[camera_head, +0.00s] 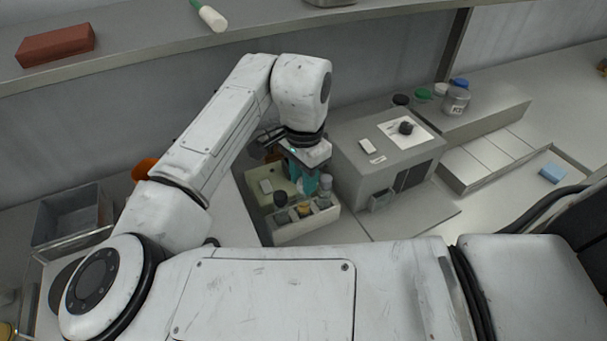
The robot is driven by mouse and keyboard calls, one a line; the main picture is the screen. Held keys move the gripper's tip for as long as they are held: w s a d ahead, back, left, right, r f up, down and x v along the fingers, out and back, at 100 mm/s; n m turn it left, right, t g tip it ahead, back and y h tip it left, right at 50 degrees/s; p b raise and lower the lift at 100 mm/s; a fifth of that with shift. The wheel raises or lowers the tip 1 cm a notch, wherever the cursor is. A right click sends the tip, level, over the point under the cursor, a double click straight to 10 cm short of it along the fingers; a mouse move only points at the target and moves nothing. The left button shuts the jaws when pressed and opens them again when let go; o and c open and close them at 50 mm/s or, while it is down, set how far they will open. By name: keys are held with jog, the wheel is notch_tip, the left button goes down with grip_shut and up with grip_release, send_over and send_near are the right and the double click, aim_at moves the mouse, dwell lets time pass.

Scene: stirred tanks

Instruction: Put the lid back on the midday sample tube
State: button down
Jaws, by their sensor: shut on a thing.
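A cream rack (285,235) stands on the bench beyond my arm, with several tubes or vials at its front. One has a dark top (281,198), one shows yellow-orange (304,209), and one has a grey top (325,183). I cannot read which is the midday tube. My gripper (303,184) has teal fingers and points down over the rack, just behind these tubes. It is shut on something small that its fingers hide. A small dark round piece (405,127) lies on a white sheet on the grey box; I cannot tell whether it is a lid.
The grey box (350,145) stands close right of the rack. A grey bin (73,222) is at left. A shelf with a red brick (56,45) runs above.

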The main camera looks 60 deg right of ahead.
jog(key=c, duration=0.8)
grip_release()
jog(key=shift+o, duration=0.4)
jog(key=o, duration=0.4)
jog(key=shift+r+p, duration=3.15)
jog(key=shift+r, duration=0.4)
